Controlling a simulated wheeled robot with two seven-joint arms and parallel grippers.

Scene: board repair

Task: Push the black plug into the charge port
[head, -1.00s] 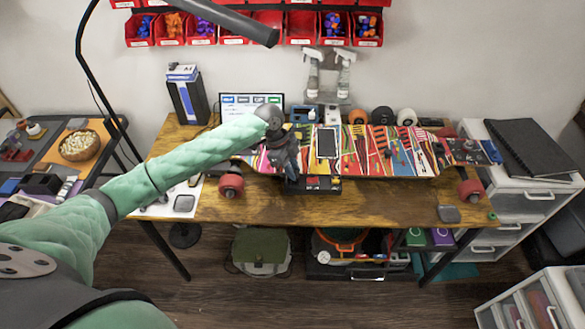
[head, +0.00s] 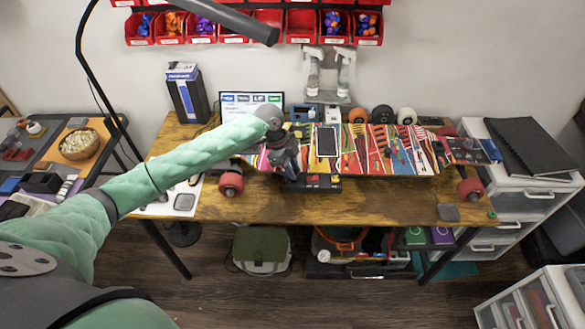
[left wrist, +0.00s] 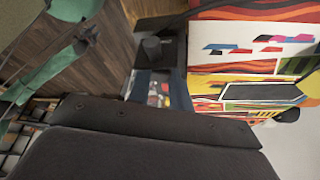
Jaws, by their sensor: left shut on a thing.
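A long electric skateboard (head: 375,145) with a multicoloured striped underside and red wheels lies across the wooden desk in the head view. A dark box (head: 322,184) with red marks is at its near edge. My left gripper (head: 291,168) is at the left part of the board, beside that box, pointing down. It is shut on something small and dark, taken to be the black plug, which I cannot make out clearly. The left wrist view shows the board (left wrist: 260,48) at right and the dark gripper body below. The charge port is not distinguishable. My right gripper is not in view.
A phone-like dark panel (head: 326,141) lies on the board. A lamp with a thin black arm (head: 80,45) stands at left. A small screen (head: 243,101) and wheels (head: 382,115) are behind the board. The desk front (head: 375,207) is mostly clear.

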